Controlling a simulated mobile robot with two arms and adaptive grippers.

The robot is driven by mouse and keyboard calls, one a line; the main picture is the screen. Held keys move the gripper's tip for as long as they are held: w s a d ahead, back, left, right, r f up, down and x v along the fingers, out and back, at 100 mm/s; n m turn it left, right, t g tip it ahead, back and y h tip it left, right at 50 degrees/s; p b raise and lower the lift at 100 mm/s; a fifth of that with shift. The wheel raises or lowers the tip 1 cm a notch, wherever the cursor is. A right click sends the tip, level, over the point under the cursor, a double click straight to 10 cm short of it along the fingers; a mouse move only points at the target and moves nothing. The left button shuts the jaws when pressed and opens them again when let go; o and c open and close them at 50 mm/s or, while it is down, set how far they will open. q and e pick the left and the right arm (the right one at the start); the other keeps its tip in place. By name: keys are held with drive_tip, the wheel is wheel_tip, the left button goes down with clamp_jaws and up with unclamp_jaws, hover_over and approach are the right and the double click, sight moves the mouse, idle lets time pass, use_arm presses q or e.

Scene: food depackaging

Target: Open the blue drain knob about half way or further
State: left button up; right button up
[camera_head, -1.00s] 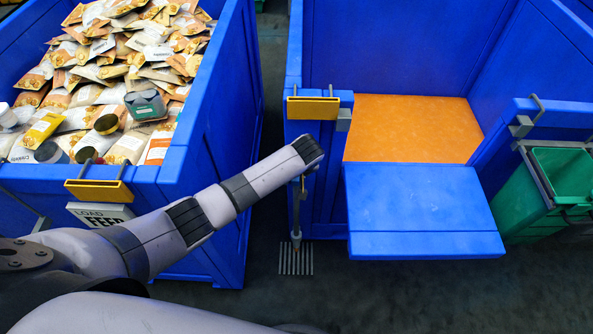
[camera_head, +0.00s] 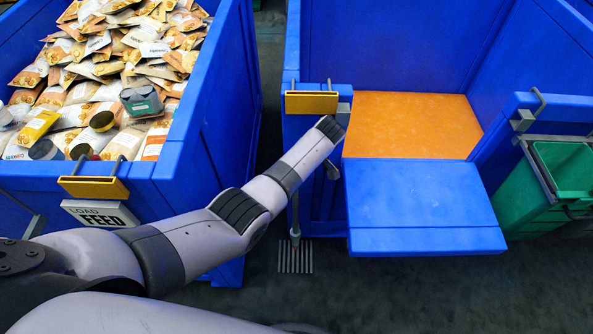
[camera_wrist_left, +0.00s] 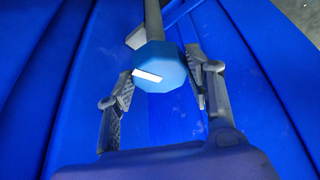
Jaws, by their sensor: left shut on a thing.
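The blue drain knob (camera_wrist_left: 172,66) shows in the left wrist view as a faceted blue disc with a white stripe, on a grey pipe. The stripe lies nearly level, tilted a little down to the right. My left gripper (camera_wrist_left: 163,84) has one finger on each side of the knob and is shut on it. In the head view my left arm reaches to the front of the right blue bin (camera_head: 318,187); the knob and fingertips are hidden there. A thin vertical pipe (camera_head: 295,215) stands by that bin above a floor drain grate (camera_head: 295,256). My right gripper is not in view.
A blue bin (camera_head: 215,130) full of food packets and cans (camera_head: 141,102) stands at left, with a FEED label (camera_head: 100,214). The right bin has an orange floor (camera_head: 410,125) and a lowered blue flap (camera_head: 425,205). A green bin (camera_head: 565,170) is at far right.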

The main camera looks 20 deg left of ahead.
use_arm(q)
drive_tip(key=shift+n, duration=0.3)
drive_tip(key=o, duration=1.2)
drive_tip(key=shift+c, duration=0.2)
drive_tip(key=shift+r, duration=0.15)
drive_tip(key=v, duration=0.7)
drive_tip(key=shift+d+r, duration=0.25)
